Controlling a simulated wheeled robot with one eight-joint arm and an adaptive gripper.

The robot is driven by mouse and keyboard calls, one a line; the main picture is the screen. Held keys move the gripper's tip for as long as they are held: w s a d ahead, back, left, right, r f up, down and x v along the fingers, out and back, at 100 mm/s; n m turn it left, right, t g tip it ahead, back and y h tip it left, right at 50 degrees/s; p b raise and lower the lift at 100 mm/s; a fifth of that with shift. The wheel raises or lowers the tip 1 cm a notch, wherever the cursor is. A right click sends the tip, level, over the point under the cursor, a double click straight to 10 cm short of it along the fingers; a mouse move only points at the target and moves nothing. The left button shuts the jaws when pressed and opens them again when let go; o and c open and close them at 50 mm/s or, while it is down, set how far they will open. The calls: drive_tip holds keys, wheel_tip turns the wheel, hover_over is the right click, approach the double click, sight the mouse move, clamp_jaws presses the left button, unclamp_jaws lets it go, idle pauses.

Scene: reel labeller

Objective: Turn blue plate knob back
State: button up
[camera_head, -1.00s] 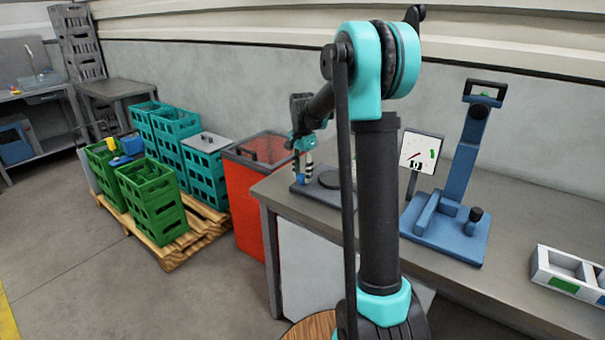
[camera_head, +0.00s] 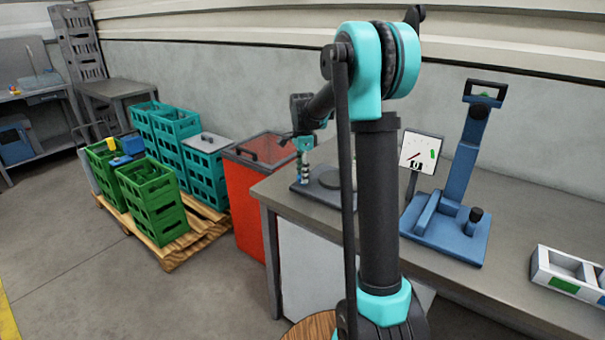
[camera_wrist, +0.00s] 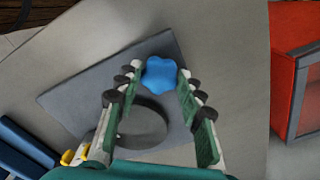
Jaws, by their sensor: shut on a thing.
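The blue knob (camera_wrist: 160,75) is a lobed knob on a dark grey plate (camera_wrist: 80,95). In the wrist view it sits between the tips of my gripper (camera_wrist: 162,78), which is shut on it, one finger on each side. In the head view my gripper (camera_head: 304,168) points down at the left end of the bench, over the same plate (camera_head: 312,194); the knob is hard to make out there. A dark round disc (camera_wrist: 142,124) lies on the plate beside the knob, partly behind my fingers.
A dial panel (camera_head: 420,152) and a blue stand (camera_head: 462,190) are on the bench, right of my arm. A white divided tray (camera_head: 568,275) is at the far right. A red bin (camera_head: 262,205) stands just left of the bench, near green crates (camera_head: 152,200).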

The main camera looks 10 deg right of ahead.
drive_tip(key=o, duration=1.1)
drive_tip(key=shift+o, duration=0.2)
wheel_tip(320, 180, up, 12)
